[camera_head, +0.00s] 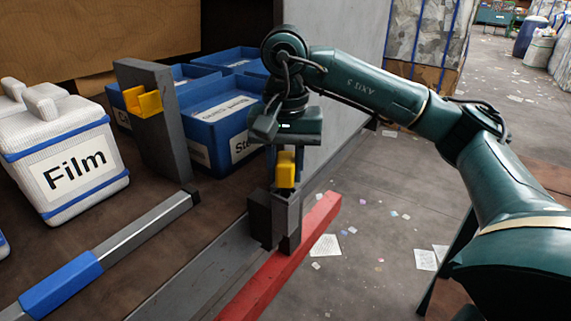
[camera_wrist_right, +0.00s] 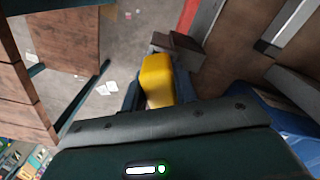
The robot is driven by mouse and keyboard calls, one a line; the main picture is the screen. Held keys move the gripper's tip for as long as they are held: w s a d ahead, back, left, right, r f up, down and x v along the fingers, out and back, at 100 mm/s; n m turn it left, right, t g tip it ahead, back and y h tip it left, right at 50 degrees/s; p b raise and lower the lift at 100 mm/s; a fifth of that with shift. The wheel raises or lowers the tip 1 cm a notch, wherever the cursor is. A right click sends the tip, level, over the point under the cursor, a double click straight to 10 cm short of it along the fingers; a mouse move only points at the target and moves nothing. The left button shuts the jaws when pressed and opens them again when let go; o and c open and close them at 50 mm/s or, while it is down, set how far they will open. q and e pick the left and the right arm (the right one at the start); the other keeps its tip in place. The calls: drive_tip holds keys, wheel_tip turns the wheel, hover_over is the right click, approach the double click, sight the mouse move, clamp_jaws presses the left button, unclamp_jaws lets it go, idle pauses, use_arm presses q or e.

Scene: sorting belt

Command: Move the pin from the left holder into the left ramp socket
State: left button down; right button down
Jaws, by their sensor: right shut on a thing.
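The yellow pin (camera_head: 286,172) is in the jaws of my right gripper (camera_head: 285,158), which points down from the wrist. In the right wrist view the pin (camera_wrist_right: 157,78) sits between the two fingers of the right gripper (camera_wrist_right: 157,92). A dark grey block-like socket (camera_head: 261,215) stands directly below the pin beside the red rail, and its top also shows past the pin in the wrist view (camera_wrist_right: 188,50). I cannot tell whether the pin's lower end is inside it. The left holder, a yellow cradle (camera_head: 146,103) on a grey upright, looks empty. My left gripper is out of view.
A white Film box (camera_head: 75,172) stands at the left. Blue bins (camera_head: 220,128) stand behind the grey upright (camera_head: 165,140). A blue and grey bar (camera_head: 110,255) lies at front left. The red rail (camera_head: 280,262) runs along the table's right edge, with littered floor beyond.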

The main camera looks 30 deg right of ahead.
drive_tip(key=shift+f+b, duration=0.3)
drive_tip(key=shift+f, duration=0.15)
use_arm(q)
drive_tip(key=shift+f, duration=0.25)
use_arm(e)
drive_tip(key=c, duration=1)
unclamp_jaws()
wheel_tip(320, 180, up, 12)
drive_tip(key=p, duration=0.3)
drive_tip(key=shift+r, duration=0.25)
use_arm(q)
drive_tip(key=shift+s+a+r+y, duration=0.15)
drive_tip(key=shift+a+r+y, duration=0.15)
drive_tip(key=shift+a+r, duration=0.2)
use_arm(e)
drive_tip(key=shift+r, duration=0.35)
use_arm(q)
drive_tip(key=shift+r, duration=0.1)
use_arm(e)
drive_tip(key=shift+s, duration=0.1)
